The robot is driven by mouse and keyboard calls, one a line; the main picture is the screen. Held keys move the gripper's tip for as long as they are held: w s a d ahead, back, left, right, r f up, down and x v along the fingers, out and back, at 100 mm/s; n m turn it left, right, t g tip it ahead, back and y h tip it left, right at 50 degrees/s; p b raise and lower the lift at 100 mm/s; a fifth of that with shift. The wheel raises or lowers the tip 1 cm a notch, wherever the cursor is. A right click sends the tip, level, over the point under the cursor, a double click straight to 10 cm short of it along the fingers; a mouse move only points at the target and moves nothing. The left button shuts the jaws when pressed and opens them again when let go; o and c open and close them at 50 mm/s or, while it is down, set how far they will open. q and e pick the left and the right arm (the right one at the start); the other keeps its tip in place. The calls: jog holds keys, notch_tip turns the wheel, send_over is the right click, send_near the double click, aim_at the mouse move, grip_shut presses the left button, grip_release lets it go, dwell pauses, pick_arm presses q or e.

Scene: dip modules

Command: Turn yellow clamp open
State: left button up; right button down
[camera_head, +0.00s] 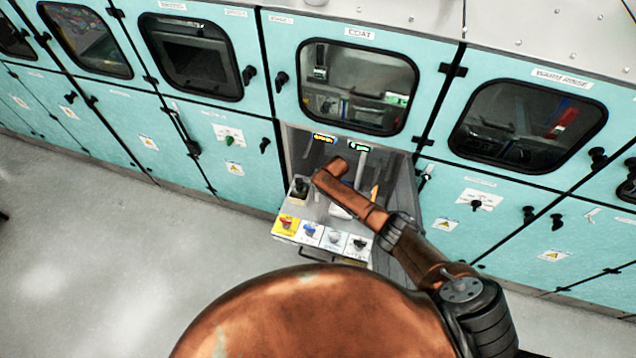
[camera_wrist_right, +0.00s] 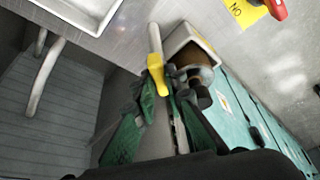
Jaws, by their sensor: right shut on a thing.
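The yellow clamp (camera_wrist_right: 156,76) shows in the right wrist view as a small yellow piece on a pale bar, beside a metal cylinder with dark knobs (camera_wrist_right: 194,84). My right gripper (camera_wrist_right: 165,92) has dark green fingers closed on the yellow clamp; the fingers hide part of it. In the head view, my right arm reaches into the open bay under the COAT window, and I cannot make out its gripper there. A small orange-yellow piece shows beside the arm, but I cannot tell if it is the clamp. My left gripper is not in view.
A pulled-out unit's front panel (camera_head: 322,236) carries several coloured knobs. In the wrist view, a red knob (camera_wrist_right: 276,8) sits by a yellow label. Teal cabinets (camera_head: 225,150) with black handles flank the bay. The grey floor (camera_head: 110,250) at left is clear.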

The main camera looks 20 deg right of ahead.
jog(key=m, duration=0.1)
jog(key=m+h+p, duration=0.1)
jog(key=m, duration=0.1)
jog(key=shift+s+a, duration=0.1)
jog(key=shift+a, duration=0.15)
jog(key=m+h, duration=0.1)
jog(key=m, duration=0.1)
jog(key=shift+f+m, duration=0.1)
jog(key=shift+m, duration=0.2)
jog(key=m+h+b, duration=0.1)
jog(key=m, duration=0.1)
jog(key=shift+a+m, duration=0.1)
jog(key=shift+m, duration=0.2)
jog(key=shift+m+g+h+b, duration=0.3)
jog(key=shift+m+h+b, duration=0.45)
jog(key=shift+m, duration=0.65)
jog(key=c, duration=2)
grip_release()
jog(key=shift+o, duration=0.2)
